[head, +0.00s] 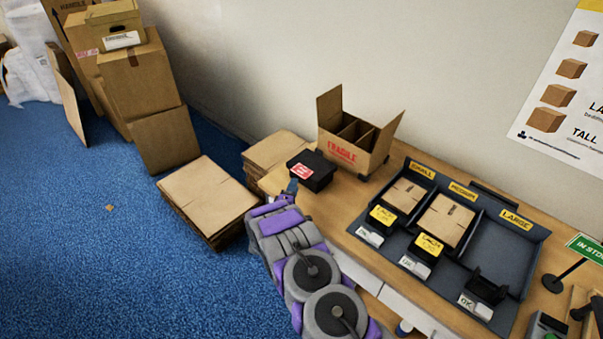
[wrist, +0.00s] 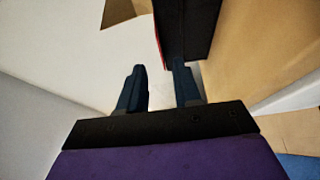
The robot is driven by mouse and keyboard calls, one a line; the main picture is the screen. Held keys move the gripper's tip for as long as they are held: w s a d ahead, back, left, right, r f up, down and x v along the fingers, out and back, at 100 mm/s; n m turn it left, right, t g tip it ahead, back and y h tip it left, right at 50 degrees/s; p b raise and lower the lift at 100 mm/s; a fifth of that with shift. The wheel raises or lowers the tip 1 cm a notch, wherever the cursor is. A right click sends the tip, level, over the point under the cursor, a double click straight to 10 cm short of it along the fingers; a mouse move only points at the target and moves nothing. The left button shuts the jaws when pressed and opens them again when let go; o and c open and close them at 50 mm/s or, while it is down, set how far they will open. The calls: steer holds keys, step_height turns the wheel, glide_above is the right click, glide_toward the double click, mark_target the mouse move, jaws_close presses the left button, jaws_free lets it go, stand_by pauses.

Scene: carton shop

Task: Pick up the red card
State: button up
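The red card (head: 301,171) shows in the head view with white marks on it, at the front of a small black box (head: 312,168) on the wooden table. In the wrist view, a thin red edge (wrist: 157,42) runs along the left side of the black box (wrist: 186,30); the card's face is not visible there. My gripper (wrist: 158,68) is open, with a gap between its dark fingers and nothing held. The right fingertip overlaps the lower end of the box in view; I cannot tell if they touch. In the head view my gripper (head: 291,187) is just below the card.
An open FRAGILE carton (head: 342,155) stands behind the box. A black sorting tray (head: 520,245) with labelled bays lies to the right. Flat cardboard stacks (head: 210,192) lie at left, and brown boxes (head: 140,80) stand farther back.

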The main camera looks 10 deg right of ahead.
mark_target(301, 172)
steer(key=b+x, duration=0.1)
steer(key=x, duration=0.4)
steer(key=shift+f, duration=0.15)
steer(key=shift+c, duration=0.5)
steer(key=shift+s, duration=0.1)
jaws_close()
